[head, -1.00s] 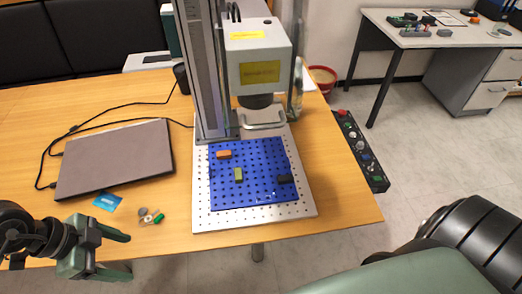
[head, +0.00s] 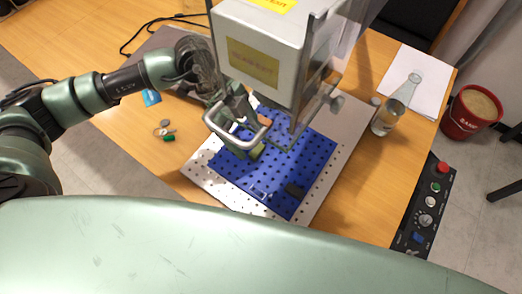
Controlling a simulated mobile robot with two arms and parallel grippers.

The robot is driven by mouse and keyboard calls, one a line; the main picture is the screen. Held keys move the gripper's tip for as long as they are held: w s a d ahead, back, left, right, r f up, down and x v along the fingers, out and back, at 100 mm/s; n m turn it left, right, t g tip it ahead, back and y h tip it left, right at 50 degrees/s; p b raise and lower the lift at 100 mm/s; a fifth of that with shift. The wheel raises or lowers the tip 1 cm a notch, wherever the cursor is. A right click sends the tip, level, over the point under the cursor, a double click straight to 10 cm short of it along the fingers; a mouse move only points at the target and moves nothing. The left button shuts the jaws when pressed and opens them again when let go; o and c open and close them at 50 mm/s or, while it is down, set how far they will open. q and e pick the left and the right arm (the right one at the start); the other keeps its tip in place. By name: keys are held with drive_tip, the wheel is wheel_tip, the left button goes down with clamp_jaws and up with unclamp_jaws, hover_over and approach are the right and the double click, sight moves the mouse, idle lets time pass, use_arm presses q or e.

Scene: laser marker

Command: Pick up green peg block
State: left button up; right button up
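The green peg block (head: 257,152) sits on the blue perforated plate (head: 318,150) and is partly covered. My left gripper (head: 248,138) reaches in from the left, over the plate and right by the green block. The laser marker's metal handle crosses in front of its fingers, so I cannot tell whether they are apart or touching the block. My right gripper is out of view.
The laser marker head (head: 262,45) and its bent metal handle (head: 232,133) hang over the plate, close to my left gripper. A glass bottle (head: 392,110) stands right of the plate. A control box (head: 425,210) is at the right table edge. Small items (head: 166,132) lie left.

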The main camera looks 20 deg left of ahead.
sight(257, 149)
use_arm(q)
drive_tip(key=shift+d+f+b, duration=0.1)
drive_tip(key=shift+f+b, duration=0.2)
drive_tip(key=shift+f, duration=0.2)
drive_tip(key=b+x, duration=0.3)
drive_tip(key=shift+w+d+f, duration=0.15)
drive_tip(key=shift+d+f, duration=0.05)
drive_tip(key=shift+f, duration=0.1)
drive_tip(key=shift+d+f, duration=0.15)
drive_tip(key=shift+f, duration=0.1)
drive_tip(key=shift+r, duration=0.1)
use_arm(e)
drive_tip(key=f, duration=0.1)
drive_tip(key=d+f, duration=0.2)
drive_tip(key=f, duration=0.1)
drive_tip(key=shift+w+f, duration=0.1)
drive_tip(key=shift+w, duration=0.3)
use_arm(q)
drive_tip(key=c, duration=1.2)
drive_tip(key=shift+c, duration=1)
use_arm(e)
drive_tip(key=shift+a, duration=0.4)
